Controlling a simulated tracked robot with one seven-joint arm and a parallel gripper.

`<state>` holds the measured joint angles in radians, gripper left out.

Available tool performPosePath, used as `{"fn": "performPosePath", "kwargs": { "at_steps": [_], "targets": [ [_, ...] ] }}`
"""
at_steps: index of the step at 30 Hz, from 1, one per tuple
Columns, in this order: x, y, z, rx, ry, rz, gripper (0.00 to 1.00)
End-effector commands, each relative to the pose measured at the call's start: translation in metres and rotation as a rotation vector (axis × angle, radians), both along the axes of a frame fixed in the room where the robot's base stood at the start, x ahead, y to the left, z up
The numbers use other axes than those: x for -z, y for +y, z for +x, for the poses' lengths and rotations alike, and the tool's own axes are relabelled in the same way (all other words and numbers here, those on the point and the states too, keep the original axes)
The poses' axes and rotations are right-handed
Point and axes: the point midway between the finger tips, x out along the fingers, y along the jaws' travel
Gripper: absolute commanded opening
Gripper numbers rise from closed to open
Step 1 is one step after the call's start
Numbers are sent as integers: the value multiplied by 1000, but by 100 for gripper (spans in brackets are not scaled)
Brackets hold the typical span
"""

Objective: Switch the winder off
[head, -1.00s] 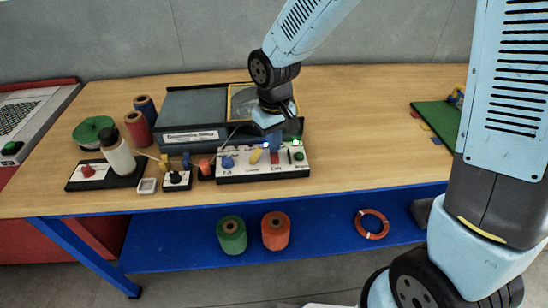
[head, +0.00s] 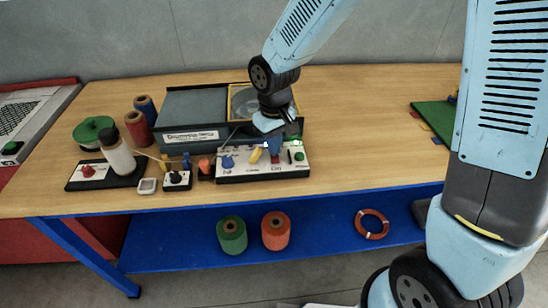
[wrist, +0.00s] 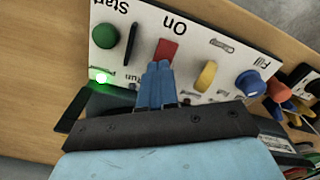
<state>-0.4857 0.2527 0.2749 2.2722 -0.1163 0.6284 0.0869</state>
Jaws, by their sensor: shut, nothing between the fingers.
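A white control panel (head: 235,170) stands at the front of the bench. Its red switch (wrist: 167,47), labelled "On", shows beyond my fingertips in the wrist view. A green lamp (wrist: 101,78) is lit beside a green Start button (wrist: 105,35). A black slot-like control (wrist: 131,43), a yellow lever (wrist: 206,75) and a blue "Fill" knob (wrist: 250,83) are also on the panel. My gripper (wrist: 157,68) is shut and empty, its blue fingers just at the red switch's near edge. I cannot tell if they touch. The fingers also show above the panel in the head view (head: 275,146).
A dark labelled box (head: 190,110) stands behind the panel. To the left are a small box with a black knob (head: 177,179) and a white cone (head: 116,155) on a black base. The bench is clear right of the panel (head: 365,130).

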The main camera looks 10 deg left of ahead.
Motion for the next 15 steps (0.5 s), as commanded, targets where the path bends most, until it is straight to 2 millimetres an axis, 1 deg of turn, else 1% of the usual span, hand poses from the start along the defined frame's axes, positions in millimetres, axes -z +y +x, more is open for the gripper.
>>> {"fn": "performPosePath", "kwargs": {
  "at_steps": [8,15],
  "targets": [
    [1,0,0,0,1,-1,0],
    [-13,0,0,1,-1,1,0]
  ]
}}
